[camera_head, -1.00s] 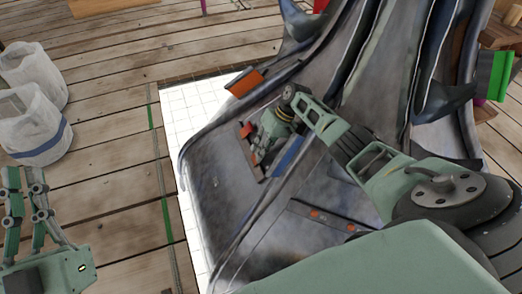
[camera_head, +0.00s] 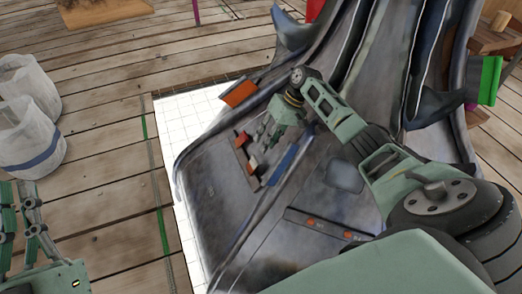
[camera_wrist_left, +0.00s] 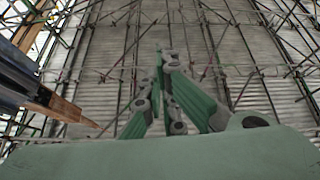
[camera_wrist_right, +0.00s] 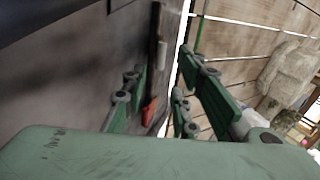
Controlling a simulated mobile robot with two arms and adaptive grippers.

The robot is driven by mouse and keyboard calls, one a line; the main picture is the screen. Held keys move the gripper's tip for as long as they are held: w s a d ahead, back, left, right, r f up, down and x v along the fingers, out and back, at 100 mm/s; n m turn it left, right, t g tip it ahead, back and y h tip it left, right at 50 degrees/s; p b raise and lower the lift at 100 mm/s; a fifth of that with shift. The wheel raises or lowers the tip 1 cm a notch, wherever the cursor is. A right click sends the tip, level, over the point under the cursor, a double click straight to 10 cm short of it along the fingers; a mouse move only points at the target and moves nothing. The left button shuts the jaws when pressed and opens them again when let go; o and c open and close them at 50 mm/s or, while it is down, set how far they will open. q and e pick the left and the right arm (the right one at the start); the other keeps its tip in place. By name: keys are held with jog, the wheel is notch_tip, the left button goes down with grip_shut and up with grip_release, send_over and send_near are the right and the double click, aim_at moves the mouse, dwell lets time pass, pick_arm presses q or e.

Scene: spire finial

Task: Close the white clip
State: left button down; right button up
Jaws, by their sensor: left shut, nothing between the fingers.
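A small recessed panel with clips (camera_head: 250,170) is set in the grey metal body. An orange-red clip (camera_head: 242,139) sits at its upper left. A small pale piece, possibly the white clip, shows on the dark strip in the right wrist view (camera_wrist_right: 161,52), near a red clip (camera_wrist_right: 150,110). I cannot tell whether it is closed. My right gripper (camera_head: 266,135) is beside the panel's upper right part, its fingers apart and empty in the right wrist view (camera_wrist_right: 158,90). My left gripper (camera_head: 17,188) is away at the lower left; its fingers meet in the left wrist view (camera_wrist_left: 163,62).
The large grey metal body (camera_head: 215,195) rests over a white tiled sheet (camera_head: 185,110) on wooden planks. A blue bar (camera_head: 285,165) and an orange block (camera_head: 239,94) are near the panel. White bags (camera_head: 28,150) stand at left, with open planks between.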

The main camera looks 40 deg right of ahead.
jog(key=shift+v, duration=1.55)
